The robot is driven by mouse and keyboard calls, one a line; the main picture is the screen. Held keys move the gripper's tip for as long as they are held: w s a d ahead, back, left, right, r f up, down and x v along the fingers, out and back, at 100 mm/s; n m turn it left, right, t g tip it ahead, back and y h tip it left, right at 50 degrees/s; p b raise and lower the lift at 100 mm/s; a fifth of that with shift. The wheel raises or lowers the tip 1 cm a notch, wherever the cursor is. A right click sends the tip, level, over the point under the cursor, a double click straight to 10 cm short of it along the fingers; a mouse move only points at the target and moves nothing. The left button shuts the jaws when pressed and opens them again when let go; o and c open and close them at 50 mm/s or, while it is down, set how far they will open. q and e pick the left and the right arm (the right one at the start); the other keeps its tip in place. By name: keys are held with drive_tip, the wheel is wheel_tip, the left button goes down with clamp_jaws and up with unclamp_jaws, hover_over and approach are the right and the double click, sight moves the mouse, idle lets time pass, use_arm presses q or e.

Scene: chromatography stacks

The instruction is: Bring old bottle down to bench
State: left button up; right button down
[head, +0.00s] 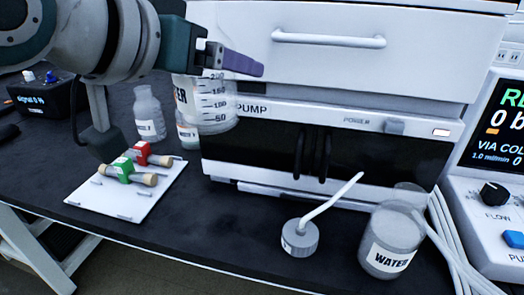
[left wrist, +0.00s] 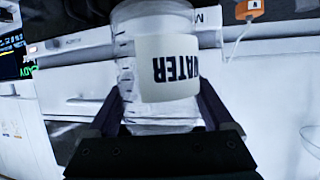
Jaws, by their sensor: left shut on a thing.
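My left gripper (head: 232,62) is shut on a clear graduated bottle (head: 212,103) in front of the pump unit's left end. In the left wrist view the bottle (left wrist: 128,88) sits between the two dark fingers (left wrist: 158,112), its label reading WATER upside down. In the head view the gripper hides the bottle's top, and the bottle appears to be held above the dark bench (head: 245,225). A second bottle labelled WATER (head: 392,240) stands on the bench at right. A grey cap with a white tube (head: 300,238) is beside it. My right gripper is not in view.
A small labelled bottle (head: 150,115) and another partly hidden bottle (head: 187,133) stand behind left. A white plate (head: 125,195) carries red and green clamped columns. The pump unit (head: 340,120) blocks the back. Bench between plate and cap is clear. A control box (head: 490,215) is at right.

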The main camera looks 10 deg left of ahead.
use_arm(q)
drive_tip(key=shift+f+b, duration=3.45)
drive_tip(key=shift+f, duration=6.1)
